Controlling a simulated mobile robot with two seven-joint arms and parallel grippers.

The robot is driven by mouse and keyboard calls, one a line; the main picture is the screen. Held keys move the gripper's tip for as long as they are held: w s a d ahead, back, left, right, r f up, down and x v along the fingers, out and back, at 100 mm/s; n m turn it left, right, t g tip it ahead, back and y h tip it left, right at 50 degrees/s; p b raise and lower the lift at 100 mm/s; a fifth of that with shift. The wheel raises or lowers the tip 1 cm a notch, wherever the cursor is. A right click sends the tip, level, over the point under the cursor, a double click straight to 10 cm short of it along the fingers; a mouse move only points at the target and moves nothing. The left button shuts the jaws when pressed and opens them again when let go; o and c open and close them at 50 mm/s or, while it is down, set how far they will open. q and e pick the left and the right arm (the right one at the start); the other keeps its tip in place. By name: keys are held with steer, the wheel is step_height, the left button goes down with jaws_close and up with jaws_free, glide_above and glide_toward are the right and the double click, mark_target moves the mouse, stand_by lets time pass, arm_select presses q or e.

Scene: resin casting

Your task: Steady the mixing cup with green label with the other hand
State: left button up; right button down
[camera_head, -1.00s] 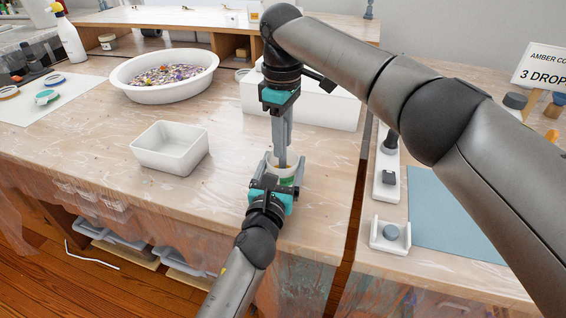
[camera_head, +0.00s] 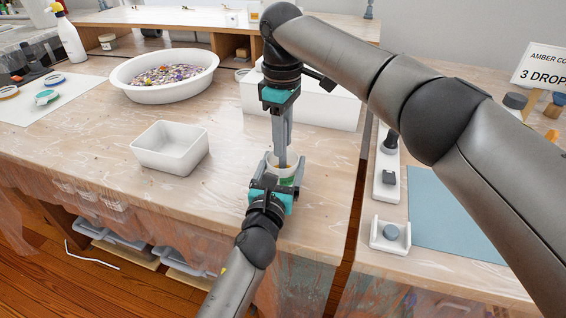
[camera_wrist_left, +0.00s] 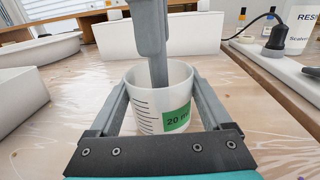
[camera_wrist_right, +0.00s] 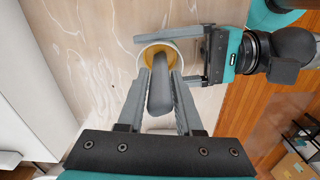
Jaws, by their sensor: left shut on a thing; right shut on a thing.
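The mixing cup with green label (camera_wrist_left: 160,98) is white with black graduation marks and stands upright on the wooden table; its rim also shows in the head view (camera_head: 290,171). My left gripper (camera_head: 280,178) is shut on the cup, one finger on each side of its wall in the left wrist view. My right gripper (camera_head: 282,158) points straight down above the cup. It is shut on a grey stick-like tool (camera_wrist_right: 159,85), whose lower end is inside the cup. Amber liquid (camera_wrist_right: 165,52) shows in the cup in the right wrist view.
A white rectangular tray (camera_head: 170,148) stands left of the cup. A white basin (camera_head: 164,70) with colourful bits is farther back. A white box (camera_head: 325,103) stands behind my right gripper. A gap separates this table from the one with the blue mat (camera_head: 450,215).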

arm_select(q)
steer(key=shift+a+f, duration=0.1)
steer(key=shift+f, duration=0.35)
arm_select(e)
steer(key=shift+r, duration=5.55)
steer(key=s+a+r, duration=0.1)
steer(key=s+r, duration=0.3)
steer(key=s, duration=0.4)
steer(key=shift+a, duration=0.15)
arm_select(q)
steer(key=o, duration=1.1)
steer(key=shift+o, duration=1.2)
steer(key=shift+r, duration=0.15)
